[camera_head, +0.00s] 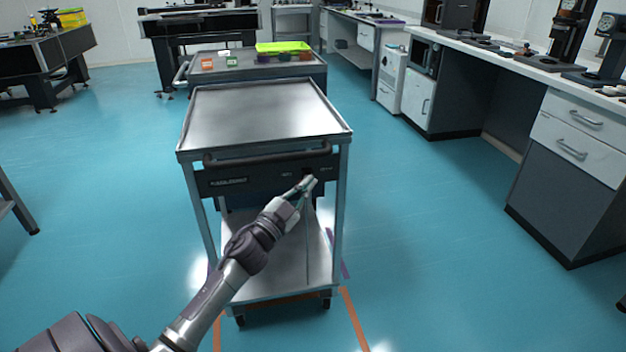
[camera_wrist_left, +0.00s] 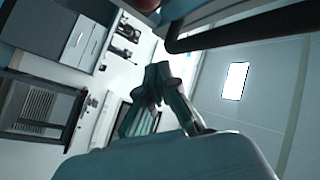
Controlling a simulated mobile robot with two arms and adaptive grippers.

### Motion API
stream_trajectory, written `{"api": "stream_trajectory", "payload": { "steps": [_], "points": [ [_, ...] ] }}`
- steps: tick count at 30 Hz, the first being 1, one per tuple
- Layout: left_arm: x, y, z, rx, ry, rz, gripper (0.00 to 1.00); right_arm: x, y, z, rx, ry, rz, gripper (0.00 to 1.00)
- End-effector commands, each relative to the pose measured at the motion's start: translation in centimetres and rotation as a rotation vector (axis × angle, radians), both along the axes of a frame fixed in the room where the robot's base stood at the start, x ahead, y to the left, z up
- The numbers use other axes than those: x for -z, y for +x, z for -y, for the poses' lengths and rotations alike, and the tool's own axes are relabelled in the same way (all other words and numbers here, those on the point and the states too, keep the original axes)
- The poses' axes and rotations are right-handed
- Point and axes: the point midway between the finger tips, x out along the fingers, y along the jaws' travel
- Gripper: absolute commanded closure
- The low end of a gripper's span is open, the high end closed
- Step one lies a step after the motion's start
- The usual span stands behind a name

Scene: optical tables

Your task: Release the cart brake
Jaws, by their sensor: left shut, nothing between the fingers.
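The metal cart (camera_head: 262,110) stands ahead of me, with an empty top tray and a lower shelf. Its dark front panel (camera_head: 230,181) sits under a black handle bar (camera_head: 267,155) and bears small labels. My left gripper (camera_head: 307,183) is shut and empty, with its tips at the right part of that panel. Whether they touch it I cannot tell. The brake control is not clearly visible; the gripper may hide it. In the left wrist view, the shut fingers (camera_wrist_left: 158,75) show close to the dark handle bar (camera_wrist_left: 245,27). My right gripper is not in view.
Behind the cart is another cart (camera_head: 300,68) with a yellow-green tray (camera_head: 283,47) and small boxes. A counter with a grey drawer cabinet (camera_head: 560,185) stands at the right. Orange floor tape (camera_head: 354,318) runs by the cart's wheels. Blue floor is clear on both sides.

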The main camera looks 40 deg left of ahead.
Motion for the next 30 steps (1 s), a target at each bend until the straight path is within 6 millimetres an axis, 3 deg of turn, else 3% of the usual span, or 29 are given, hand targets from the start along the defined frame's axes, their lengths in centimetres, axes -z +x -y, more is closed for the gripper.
{"api": "stream_trajectory", "payload": {
  "steps": [6, 12, 30],
  "points": [
    [1.4, -4.6, -0.9, 0.0, -0.001, -0.001, 1.0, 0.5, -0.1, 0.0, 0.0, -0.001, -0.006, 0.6],
    [1.9, -6.7, -1.3, 0.0, 0.0, 0.001, 1.0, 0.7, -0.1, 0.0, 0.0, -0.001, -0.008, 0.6],
    [2.0, -7.1, -1.4, 0.0, 0.0, 0.002, 1.0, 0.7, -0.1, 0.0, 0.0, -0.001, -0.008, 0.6]
  ]
}}
